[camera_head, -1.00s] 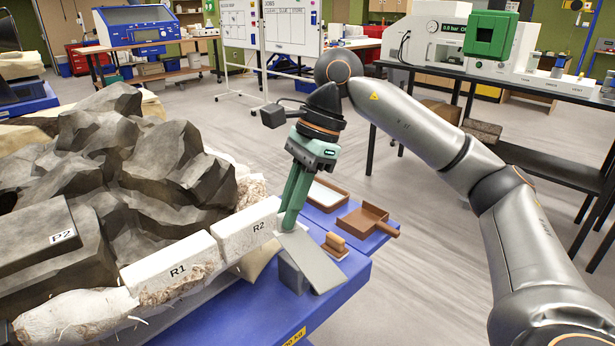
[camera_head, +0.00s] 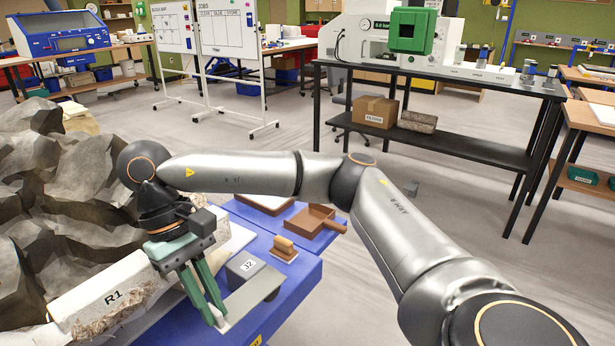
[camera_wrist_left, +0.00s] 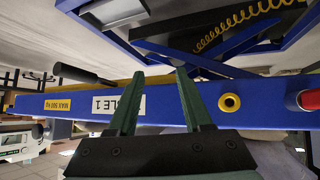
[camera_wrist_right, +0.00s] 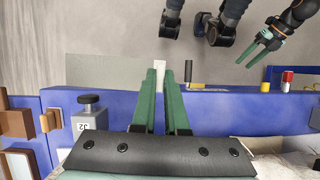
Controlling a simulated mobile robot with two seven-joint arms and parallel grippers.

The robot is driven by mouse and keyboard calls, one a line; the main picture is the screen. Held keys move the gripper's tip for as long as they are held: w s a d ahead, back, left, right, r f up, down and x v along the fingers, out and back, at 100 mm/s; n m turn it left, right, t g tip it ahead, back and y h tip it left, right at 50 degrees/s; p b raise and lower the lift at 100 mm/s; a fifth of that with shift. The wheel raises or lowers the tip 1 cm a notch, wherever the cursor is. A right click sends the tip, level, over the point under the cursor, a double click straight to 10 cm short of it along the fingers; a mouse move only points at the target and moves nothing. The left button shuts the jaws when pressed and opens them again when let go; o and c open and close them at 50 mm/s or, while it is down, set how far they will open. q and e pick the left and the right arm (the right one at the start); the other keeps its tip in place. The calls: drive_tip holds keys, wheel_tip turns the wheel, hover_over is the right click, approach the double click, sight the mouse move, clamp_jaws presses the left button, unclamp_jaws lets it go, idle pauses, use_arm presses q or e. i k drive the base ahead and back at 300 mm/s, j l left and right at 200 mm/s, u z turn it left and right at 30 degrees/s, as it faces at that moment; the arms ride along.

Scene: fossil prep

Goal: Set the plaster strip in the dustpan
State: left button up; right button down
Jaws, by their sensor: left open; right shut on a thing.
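My right gripper (camera_head: 217,318) is shut on one end of a pale grey flat strip, which I take for the plaster strip (camera_head: 248,301). The strip reaches out to the right of the fingertips, near the blue table's front edge. In the right wrist view the strip (camera_wrist_right: 100,67) shows left of the fingers (camera_wrist_right: 170,78). The brown dustpan (camera_head: 308,224), with a handle at its right, lies on the table farther back, apart from the strip. My left gripper (camera_wrist_left: 155,88) is open and empty, facing the table's side; it also shows in the right wrist view (camera_wrist_right: 264,45).
A grey block marked J2 (camera_head: 246,267) stands close behind the strip. A brown-handled brush (camera_head: 284,248) lies between it and the dustpan. A shallow tray (camera_head: 264,202) is behind. Plaster block R1 (camera_head: 108,298) and grey rock (camera_head: 70,195) fill the left.

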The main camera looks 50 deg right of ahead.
sight(302, 218)
drive_tip(key=l+u, duration=0.15)
drive_tip(key=l, duration=0.3)
drive_tip(key=l+u, duration=0.15)
drive_tip(key=l, duration=0.3)
drive_tip(key=k+l+u, duration=0.2)
drive_tip(key=l, duration=0.25)
drive_tip(key=l+u, duration=0.15)
drive_tip(key=l, duration=0.3)
drive_tip(key=k+l+u, duration=0.15)
drive_tip(key=l, duration=0.25)
drive_tip(key=i, duration=0.05)
